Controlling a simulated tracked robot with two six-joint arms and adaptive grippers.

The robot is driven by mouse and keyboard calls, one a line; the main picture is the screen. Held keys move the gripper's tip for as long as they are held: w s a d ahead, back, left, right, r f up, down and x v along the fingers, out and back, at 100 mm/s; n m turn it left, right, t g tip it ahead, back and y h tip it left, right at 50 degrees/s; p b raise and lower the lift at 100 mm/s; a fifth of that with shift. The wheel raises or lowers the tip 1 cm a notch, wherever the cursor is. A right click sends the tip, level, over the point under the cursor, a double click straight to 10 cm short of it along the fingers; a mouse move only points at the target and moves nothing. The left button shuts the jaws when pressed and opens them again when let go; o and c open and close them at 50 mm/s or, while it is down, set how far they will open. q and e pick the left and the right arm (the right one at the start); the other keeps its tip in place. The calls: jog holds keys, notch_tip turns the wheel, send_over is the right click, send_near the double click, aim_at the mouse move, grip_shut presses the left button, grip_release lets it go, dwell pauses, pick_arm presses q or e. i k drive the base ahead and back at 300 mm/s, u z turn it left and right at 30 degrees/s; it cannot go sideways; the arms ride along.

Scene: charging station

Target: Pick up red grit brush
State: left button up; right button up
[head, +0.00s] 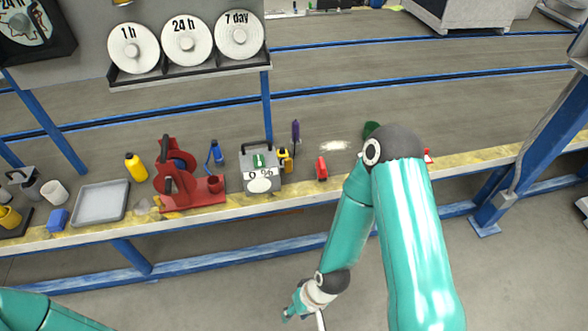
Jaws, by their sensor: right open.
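A small red object (321,168), which looks like the red grit brush, stands on the yellow-edged shelf right of the grey box. It is too small to make out bristles. Another bit of red (428,158) shows on the shelf just right of my right arm, mostly hidden by it. My right gripper (304,315) hangs low at the bottom of the head view, well in front of and below the shelf edge. It is open, and I see nothing in it. My left arm shows only at the bottom left corner; its gripper is out of view.
The shelf (300,196) also holds a grey box (261,170), a red machine (185,180), a yellow bottle (135,167), a grey tray (101,202) and a purple-handled tool (295,132). A blue post (540,130) stands at right. The floor before the shelf is clear.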

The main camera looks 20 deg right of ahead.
aim_at(320, 165)
jog(key=z, duration=0.75)
jog(key=i, duration=0.15)
jog(key=u, duration=2.45)
jog(key=k, duration=2.5)
jog(key=z, duration=1)
jog(key=i, duration=1)
jog(key=z, duration=0.1)
